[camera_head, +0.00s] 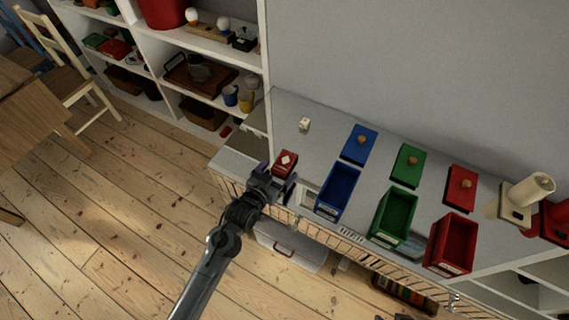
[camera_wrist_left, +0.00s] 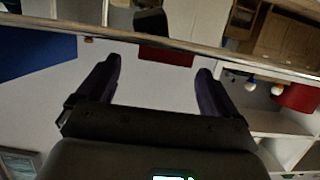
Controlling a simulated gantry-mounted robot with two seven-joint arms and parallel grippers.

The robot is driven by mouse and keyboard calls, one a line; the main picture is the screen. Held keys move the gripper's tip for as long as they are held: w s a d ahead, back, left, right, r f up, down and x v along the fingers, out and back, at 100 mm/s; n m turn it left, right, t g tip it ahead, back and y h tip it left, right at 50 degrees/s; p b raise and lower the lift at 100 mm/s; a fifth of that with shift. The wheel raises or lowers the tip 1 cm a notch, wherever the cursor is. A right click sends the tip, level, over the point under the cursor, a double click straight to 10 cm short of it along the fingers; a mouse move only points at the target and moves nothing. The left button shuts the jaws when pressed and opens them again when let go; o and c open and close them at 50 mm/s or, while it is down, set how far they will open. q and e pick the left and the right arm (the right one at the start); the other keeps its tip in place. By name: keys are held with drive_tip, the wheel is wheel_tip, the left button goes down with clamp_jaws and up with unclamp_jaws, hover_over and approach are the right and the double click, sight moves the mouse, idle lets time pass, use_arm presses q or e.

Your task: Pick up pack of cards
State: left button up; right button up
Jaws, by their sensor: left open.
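The pack of cards (camera_head: 286,162), red with a white diamond on its top, lies on the grey top of the low cabinet near its front edge. My left gripper (camera_head: 274,180) is open at that edge, right beside the pack on its near side. In the left wrist view the two dark fingers (camera_wrist_left: 158,82) stand apart with nothing held between them. A red thing (camera_wrist_left: 167,55) shows beyond them, probably the pack; its contact with the fingers cannot be told. My right gripper is not in view.
A blue box (camera_head: 338,188), a green box (camera_head: 394,216) and a red box (camera_head: 451,243) stand right of the pack, with lids behind them. A small white die (camera_head: 305,124) lies behind the pack. The wall rises behind; white shelves (camera_head: 222,45) stand at the left.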

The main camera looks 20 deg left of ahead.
sight(286, 161)
use_arm(q)
drive_tip(key=b+x, duration=0.1)
drive_tip(key=x, duration=0.3)
drive_tip(key=shift+w+a, duration=0.15)
drive_tip(key=shift+w, duration=0.05)
drive_tip(key=shift+c, duration=0.3)
drive_tip(key=c, duration=1.1)
drive_tip(key=shift+o, duration=0.2)
